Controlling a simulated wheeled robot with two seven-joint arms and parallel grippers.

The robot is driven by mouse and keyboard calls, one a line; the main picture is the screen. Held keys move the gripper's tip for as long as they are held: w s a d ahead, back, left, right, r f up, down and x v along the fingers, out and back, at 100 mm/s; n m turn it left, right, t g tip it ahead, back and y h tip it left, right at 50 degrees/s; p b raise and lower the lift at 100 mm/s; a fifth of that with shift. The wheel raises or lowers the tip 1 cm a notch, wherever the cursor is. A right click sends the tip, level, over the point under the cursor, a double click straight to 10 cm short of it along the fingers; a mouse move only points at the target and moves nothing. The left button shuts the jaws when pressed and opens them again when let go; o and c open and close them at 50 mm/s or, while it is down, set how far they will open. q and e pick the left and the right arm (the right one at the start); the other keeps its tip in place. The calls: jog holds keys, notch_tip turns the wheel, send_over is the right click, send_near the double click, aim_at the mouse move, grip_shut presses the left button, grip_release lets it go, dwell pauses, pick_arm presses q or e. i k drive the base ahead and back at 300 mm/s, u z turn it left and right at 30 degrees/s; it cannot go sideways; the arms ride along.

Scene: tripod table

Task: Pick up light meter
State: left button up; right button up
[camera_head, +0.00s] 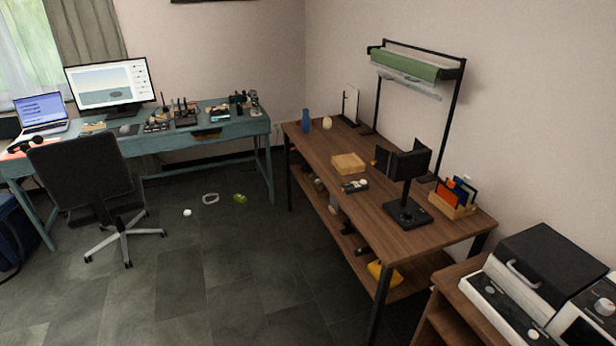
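A small dark device with a pale round part, possibly the light meter (354,186), lies on the brown wooden table (330,160). It is in front of a light wooden box (348,163) and left of a black stand with dark flaps (405,190). It is too small to identify for sure. Neither of my grippers shows in the head view.
A teal desk (230,128) with monitor and laptop stands at the back left, with a black chair (85,180) before it. A large machine (530,290) is at the lower right. Small items lie on the floor, such as a green one (240,198). The floor centre is mostly clear.

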aim_at(358, 186)
jog(key=u, duration=0.8)
jog(key=i, duration=1.95)
jog(key=z, duration=0.5)
jog(key=i, duration=1.3)
jog(key=z, duration=1.2)
